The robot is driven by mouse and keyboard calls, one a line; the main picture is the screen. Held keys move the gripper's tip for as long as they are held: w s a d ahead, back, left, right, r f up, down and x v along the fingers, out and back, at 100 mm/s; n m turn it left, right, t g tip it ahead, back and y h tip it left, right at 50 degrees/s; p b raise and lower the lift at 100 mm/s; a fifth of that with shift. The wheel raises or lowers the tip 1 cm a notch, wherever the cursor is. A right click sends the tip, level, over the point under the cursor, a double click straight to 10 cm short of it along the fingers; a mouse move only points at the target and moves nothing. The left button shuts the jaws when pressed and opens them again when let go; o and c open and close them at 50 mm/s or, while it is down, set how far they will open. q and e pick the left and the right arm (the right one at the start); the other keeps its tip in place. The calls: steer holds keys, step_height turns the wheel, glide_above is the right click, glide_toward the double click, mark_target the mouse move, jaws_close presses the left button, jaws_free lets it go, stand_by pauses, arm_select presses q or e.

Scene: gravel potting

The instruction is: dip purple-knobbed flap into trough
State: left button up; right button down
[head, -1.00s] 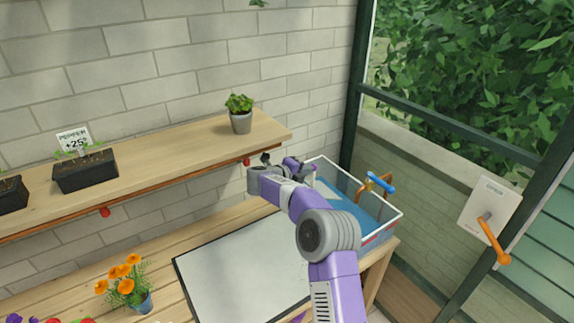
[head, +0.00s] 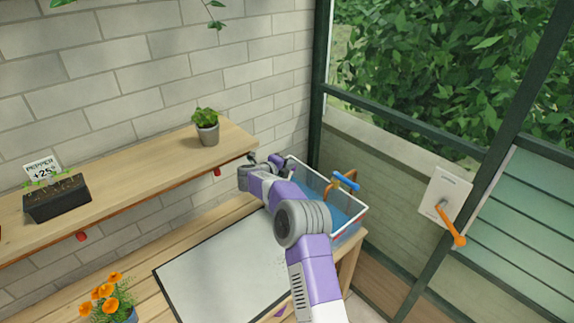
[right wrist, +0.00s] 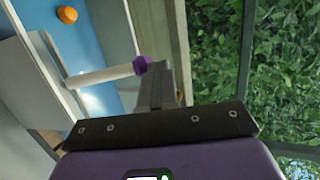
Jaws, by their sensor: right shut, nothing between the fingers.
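The trough (head: 352,218) is a clear-walled, white-rimmed box with blue inside, at the right end of the bench. My right arm covers part of it. My right gripper (head: 276,162) is by its far left corner, its fingertips not clear there. In the right wrist view my right gripper (right wrist: 160,80) is shut and empty. A purple knob (right wrist: 142,65) on the end of a pale rod (right wrist: 95,76) is close beside the fingers; I cannot tell whether they touch. The flap itself cannot be made out clearly. My left gripper is out of view.
A blue handle (head: 346,181) on an orange-brown pipe stands at the trough. A shelf (head: 150,165) with a potted plant (head: 205,127) and a dark planter (head: 57,198) runs along the wall. A pale board (head: 215,272) lies on the bench. Orange flowers (head: 105,292) stand left.

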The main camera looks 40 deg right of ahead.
steer(key=shift+s, duration=0.1)
stand_by(0.4)
steer(key=s+a, duration=0.1)
steer(key=a, duration=1.2)
steer(key=shift+s+r, duration=0.2)
steer(key=shift+s, duration=0.05)
